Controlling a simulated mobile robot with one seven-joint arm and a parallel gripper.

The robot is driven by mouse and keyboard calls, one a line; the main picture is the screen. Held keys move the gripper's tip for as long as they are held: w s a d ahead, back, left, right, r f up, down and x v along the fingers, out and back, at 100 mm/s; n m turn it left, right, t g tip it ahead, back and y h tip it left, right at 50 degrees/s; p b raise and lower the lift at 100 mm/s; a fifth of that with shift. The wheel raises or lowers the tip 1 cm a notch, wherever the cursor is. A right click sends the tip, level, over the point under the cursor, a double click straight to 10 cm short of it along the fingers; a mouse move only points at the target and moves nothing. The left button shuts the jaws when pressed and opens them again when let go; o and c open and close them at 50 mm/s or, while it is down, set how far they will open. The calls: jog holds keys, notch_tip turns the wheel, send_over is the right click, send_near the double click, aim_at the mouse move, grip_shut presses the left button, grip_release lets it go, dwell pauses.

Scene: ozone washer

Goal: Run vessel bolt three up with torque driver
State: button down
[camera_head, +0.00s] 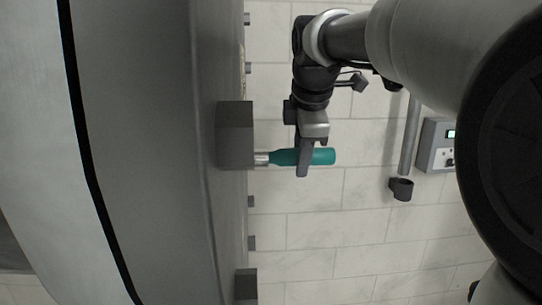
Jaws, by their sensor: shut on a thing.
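The torque driver (321,156) has a teal handle and a short silver tip pointing left. My gripper (304,158) is shut on the handle near its middle and holds it level in the picture. The driver's tip meets or lies right beside the lower edge of a dark grey block (235,134) on the side of the large grey vessel (150,160). Several small dark bolt-like studs (251,201) stick out along the vessel's right edge. I cannot tell which is bolt three; any bolt at the driver's tip is hidden.
A second dark block (246,284) sits lower on the vessel's edge. Open tiled space (330,230) lies below my gripper.

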aim_at(323, 150)
jog(key=shift+d, duration=2.2)
